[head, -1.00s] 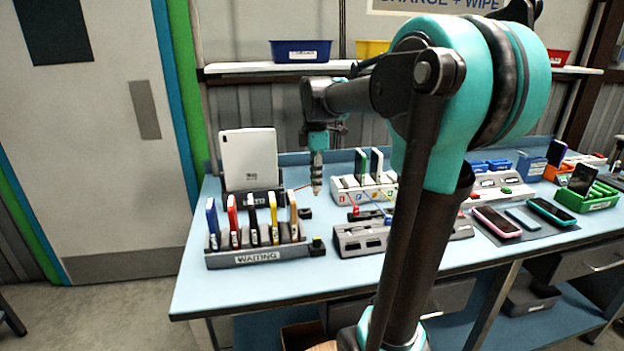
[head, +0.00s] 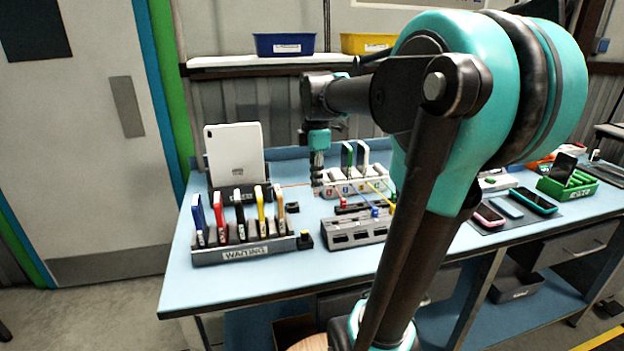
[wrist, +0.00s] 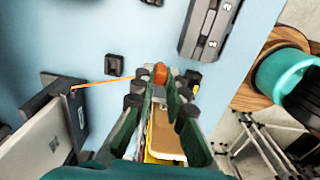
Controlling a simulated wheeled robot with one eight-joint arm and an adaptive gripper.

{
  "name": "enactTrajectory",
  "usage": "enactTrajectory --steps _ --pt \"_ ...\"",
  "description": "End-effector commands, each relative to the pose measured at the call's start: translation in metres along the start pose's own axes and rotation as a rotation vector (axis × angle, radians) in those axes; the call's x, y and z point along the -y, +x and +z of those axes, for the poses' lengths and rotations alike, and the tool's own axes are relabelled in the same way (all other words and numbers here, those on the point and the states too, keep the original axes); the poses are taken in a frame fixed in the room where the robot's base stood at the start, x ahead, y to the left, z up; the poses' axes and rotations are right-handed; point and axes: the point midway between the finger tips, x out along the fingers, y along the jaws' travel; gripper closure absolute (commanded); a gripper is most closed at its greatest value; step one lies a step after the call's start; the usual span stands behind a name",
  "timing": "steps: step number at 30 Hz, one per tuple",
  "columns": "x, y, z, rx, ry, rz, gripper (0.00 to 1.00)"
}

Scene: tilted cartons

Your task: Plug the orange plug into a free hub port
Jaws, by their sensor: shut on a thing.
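My gripper (wrist: 160,84) is shut on the orange plug (wrist: 160,72), which shows between the fingertips in the wrist view. A thin orange cable (wrist: 105,81) runs left from it to the tablet dock (wrist: 65,108). In the head view my gripper (head: 317,178) is above the blue bench, near the left end of a white charger (head: 330,190); the plug is too small to make out there. A grey numbered block (wrist: 210,35), likely the hub, also shows in the head view (head: 355,232), right of and nearer than my gripper. Red, blue and yellow plugs (head: 374,211) stand at its back; free ports are unclear.
A waiting rack (head: 240,250) with several upright phones stands at the front left. A tablet (head: 236,155) stands behind it. Small black blocks (head: 292,207) (wrist: 115,65) sit near the gripper. Flat phones (head: 508,208) and a green tray (head: 567,188) lie at the right.

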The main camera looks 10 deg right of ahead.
Motion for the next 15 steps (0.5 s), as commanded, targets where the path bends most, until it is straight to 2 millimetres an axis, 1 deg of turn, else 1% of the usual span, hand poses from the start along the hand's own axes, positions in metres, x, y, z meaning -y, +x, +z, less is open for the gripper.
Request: enactTrajectory --steps 15 --pt "0.025 0.000 0.015 0.000 0.000 0.000 1.00"
